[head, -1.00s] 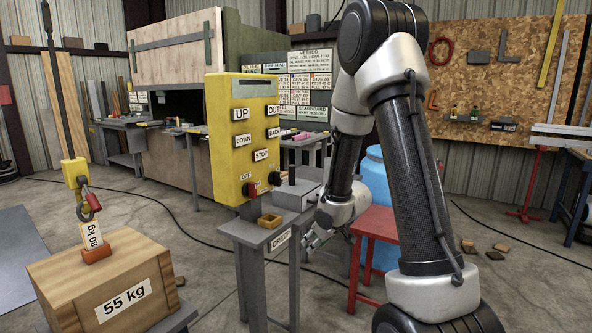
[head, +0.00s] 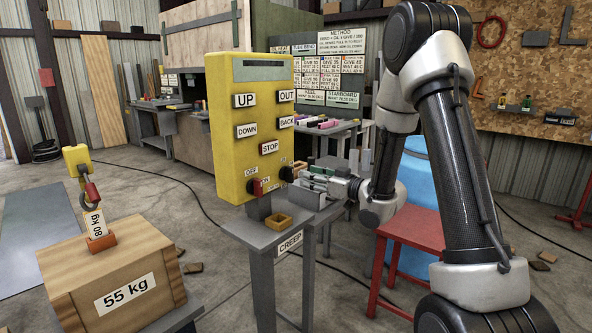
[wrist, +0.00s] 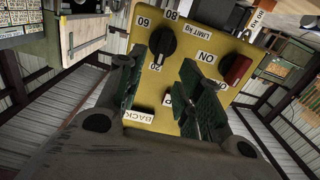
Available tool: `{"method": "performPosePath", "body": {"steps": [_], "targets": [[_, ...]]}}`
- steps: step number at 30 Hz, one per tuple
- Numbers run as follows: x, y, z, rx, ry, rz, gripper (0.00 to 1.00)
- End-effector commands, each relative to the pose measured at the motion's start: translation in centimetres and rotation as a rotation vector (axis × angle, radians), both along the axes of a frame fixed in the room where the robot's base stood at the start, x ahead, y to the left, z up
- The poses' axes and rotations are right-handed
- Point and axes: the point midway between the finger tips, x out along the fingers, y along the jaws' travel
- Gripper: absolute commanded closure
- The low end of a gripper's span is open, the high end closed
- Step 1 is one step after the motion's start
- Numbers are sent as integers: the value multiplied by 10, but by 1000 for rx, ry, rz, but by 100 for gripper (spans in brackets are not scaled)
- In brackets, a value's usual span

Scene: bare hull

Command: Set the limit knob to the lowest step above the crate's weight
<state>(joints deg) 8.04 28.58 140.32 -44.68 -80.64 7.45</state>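The yellow control box (head: 238,140) stands on a grey stand. My gripper (head: 308,182) is at that side of the box. In the wrist view my gripper (wrist: 160,75) is open and empty, with the knob just beyond its fingertips. The wooden crate (head: 75,265), labelled 55 kg, is at lower left.
A red switch (head: 254,187) is on the box's front; it also shows near the knob in the wrist view (wrist: 236,68). A red stool (head: 410,235) stands below my arm.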

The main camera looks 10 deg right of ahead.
Motion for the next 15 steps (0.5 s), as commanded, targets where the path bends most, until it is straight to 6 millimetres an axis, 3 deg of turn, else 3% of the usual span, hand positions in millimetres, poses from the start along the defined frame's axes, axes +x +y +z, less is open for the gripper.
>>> {"method": "performPosePath", "body": {"steps": [5,15], "targets": [[10,9,6,21,-20,5,64],[53,40,6,19,-18,3,64]]}}
